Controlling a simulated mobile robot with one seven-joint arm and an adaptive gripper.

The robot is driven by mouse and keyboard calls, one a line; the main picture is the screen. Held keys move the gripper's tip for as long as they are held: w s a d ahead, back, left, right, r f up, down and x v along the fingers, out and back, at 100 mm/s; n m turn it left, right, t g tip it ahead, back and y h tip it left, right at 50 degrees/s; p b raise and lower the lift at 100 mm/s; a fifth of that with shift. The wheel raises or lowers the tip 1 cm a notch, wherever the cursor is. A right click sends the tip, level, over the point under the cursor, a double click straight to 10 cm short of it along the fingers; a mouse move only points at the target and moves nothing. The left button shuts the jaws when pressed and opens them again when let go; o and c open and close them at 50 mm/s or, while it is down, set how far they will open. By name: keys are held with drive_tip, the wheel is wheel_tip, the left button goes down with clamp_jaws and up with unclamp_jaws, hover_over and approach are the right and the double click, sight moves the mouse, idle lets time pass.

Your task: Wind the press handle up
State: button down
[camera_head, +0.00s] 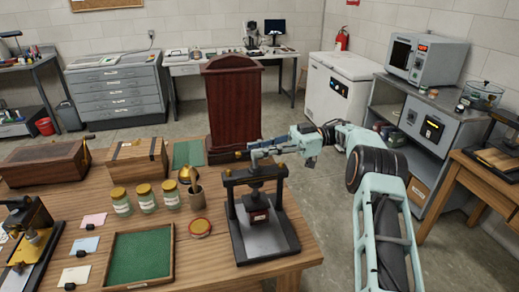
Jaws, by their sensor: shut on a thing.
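The press (232,207) stands near the table's front right edge. It has a dark frame, a grey base plate and a dark red block with a pale label under its screw. Its handle is at the top, with small brass knobs (281,166) showing. My gripper (257,152) reaches in from the right and is shut at the handle above the frame's crossbar. The fingertips are small in view, and the exact contact on the handle is partly hidden.
The wooden table (95,205) holds several jars (145,197), a green-lined tray (140,257), a round tin (200,228), a cup with a brass scoop (196,198) and wooden boxes (137,160). A tall dark red cabinet (233,105) stands just behind the press.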

drive_tip(key=c, duration=1.8)
unclamp_jaws()
wheel_tip(320, 180, up, 10)
